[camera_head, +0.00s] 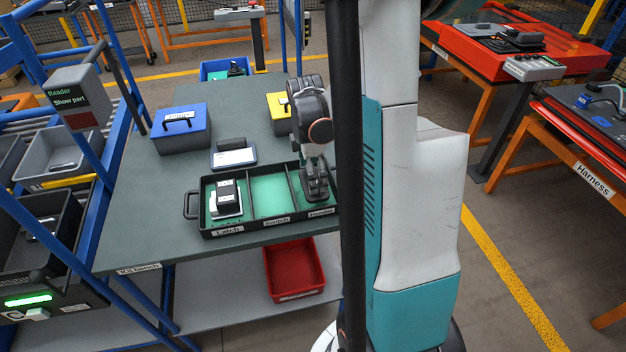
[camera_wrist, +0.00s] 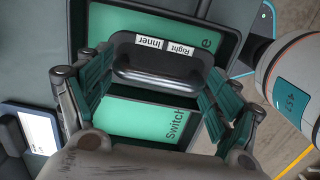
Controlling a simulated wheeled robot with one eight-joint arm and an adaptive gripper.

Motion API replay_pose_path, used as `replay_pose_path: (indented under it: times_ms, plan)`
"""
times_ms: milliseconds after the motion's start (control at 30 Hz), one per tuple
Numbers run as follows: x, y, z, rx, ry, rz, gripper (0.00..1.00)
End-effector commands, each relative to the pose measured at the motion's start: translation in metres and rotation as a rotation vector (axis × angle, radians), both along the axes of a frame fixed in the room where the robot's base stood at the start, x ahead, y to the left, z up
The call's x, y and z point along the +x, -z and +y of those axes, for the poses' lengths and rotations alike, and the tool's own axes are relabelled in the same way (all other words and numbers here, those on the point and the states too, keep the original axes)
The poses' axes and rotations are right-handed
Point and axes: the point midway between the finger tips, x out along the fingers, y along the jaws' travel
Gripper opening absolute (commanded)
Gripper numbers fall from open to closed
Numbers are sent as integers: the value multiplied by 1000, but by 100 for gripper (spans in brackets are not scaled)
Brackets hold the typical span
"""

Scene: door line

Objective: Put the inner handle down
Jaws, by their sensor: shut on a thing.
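The inner handle (camera_wrist: 160,68), a dark part with white "Inner" and "Right" labels, shows in the wrist view between my fingers. My gripper (camera_wrist: 158,92) is shut on it. In the head view my gripper (camera_head: 315,188) is over the right end of the black kit tray (camera_head: 262,228), at the compartment labelled Handle. There the handle is hard to tell from the dark fingers. In the wrist view the handle overlaps the edge between the Switch compartment and the green-floored compartment beyond. I cannot tell whether it touches the tray.
The Latch compartment holds a black and white part (camera_head: 226,200); the Switch compartment (camera_head: 268,195) looks empty. A blue box (camera_head: 180,138), a white-screened device (camera_head: 233,158) and a yellow box (camera_head: 279,126) stand behind the tray. A red bin (camera_head: 294,290) sits on the shelf below.

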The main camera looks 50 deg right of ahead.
Motion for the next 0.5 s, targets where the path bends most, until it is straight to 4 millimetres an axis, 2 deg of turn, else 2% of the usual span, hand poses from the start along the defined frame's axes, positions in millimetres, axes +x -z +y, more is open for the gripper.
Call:
replay_pose_path:
  times_ms: [33,133,500]
  plan:
    - [1,11,0,0,0,0,54]
    - [0,21,0,0,0,0,54]
    - [0,24,0,0,0,0,54]
